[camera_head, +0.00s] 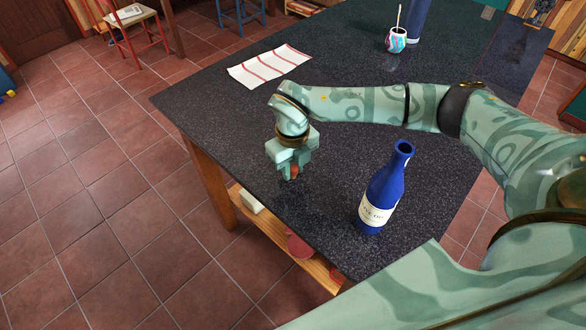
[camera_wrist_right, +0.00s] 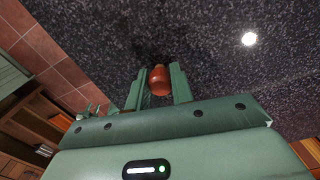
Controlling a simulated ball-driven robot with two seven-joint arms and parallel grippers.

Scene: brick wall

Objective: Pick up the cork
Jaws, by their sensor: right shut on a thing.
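The cork (camera_head: 294,170) is a small reddish-brown piece between the fingers of my right gripper (camera_head: 289,172), over the dark speckled table top (camera_head: 330,120) near its left edge. In the right wrist view the cork (camera_wrist_right: 159,80) sits between the two green fingers of the gripper (camera_wrist_right: 158,84), which are shut on it. Whether the cork touches the table I cannot tell. The fingers hide part of it in the head view. My left gripper does not show.
A blue bottle (camera_head: 384,190) with a cream label stands upright right of my right gripper. A striped cloth (camera_head: 270,66) lies farther back. A patterned cup (camera_head: 396,40) with a stick and a blue cylinder (camera_head: 417,20) stand at the back. The table front has free room.

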